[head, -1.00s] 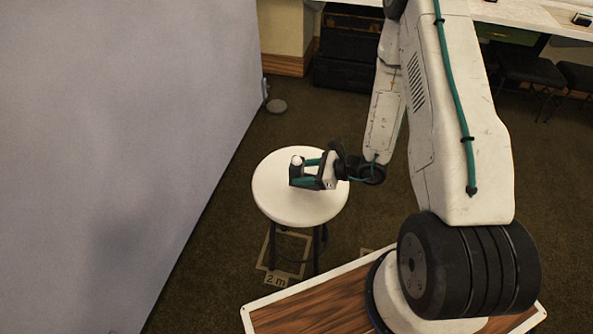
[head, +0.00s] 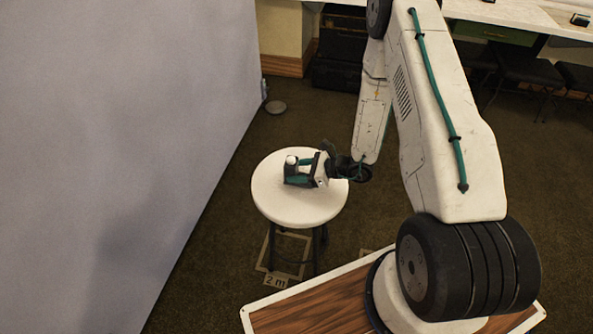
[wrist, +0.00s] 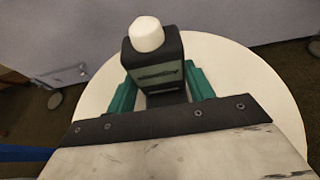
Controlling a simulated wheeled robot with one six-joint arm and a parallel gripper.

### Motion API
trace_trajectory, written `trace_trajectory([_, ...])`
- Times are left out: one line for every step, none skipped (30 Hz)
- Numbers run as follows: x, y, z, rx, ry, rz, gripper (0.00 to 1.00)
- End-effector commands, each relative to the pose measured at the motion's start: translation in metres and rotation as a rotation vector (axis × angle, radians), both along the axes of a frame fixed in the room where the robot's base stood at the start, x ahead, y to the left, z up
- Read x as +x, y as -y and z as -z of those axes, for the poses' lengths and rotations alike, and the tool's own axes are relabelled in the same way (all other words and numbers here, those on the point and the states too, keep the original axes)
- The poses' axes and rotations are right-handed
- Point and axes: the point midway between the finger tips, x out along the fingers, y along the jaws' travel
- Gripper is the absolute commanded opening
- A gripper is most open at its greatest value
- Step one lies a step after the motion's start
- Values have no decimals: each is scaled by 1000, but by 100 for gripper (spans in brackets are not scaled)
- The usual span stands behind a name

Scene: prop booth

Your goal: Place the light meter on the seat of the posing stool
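The light meter (wrist: 160,68) is a dark box with a grey-green labelled face and a white dome on top. It stands roughly upright between the teal fingers of my gripper (wrist: 157,88) in the wrist view, which appear shut on its sides. In the head view the meter (head: 291,169) and my gripper (head: 301,170) are over the white round seat of the posing stool (head: 300,208). The meter's underside is hidden, so I cannot tell whether it touches the seat.
A big grey panel (head: 120,130) stands to the left of the stool. Dark cases (head: 340,50) and a white counter (head: 520,14) are at the back. A wood-topped surface (head: 310,308) is at the front. Brown carpet around the stool is open.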

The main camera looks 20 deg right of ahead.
Motion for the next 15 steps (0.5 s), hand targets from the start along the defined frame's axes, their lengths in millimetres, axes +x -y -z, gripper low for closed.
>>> trace_trajectory([0,0,0,0,0,0,64])
trace_trajectory([0,0,0,0,0,0,72])
trace_trajectory([0,0,0,0,0,0,74])
trace_trajectory([0,0,0,0,0,0,74])
trace_trajectory([0,0,0,0,0,0,74])
trace_trajectory([0,0,0,0,0,0,74])
trace_trajectory([0,0,0,0,0,0,74])
trace_trajectory([0,0,0,0,0,0,74])
trace_trajectory([0,0,0,0,0,0,74])
trace_trajectory([0,0,0,0,0,0,74])
trace_trajectory([0,0,-1,0,0,0,74])
trace_trajectory([0,0,-2,-1,1,0,74])
trace_trajectory([0,1,-4,-1,1,1,74])
trace_trajectory([-2,4,-5,0,1,2,74])
trace_trajectory([-4,8,-6,0,1,2,74])
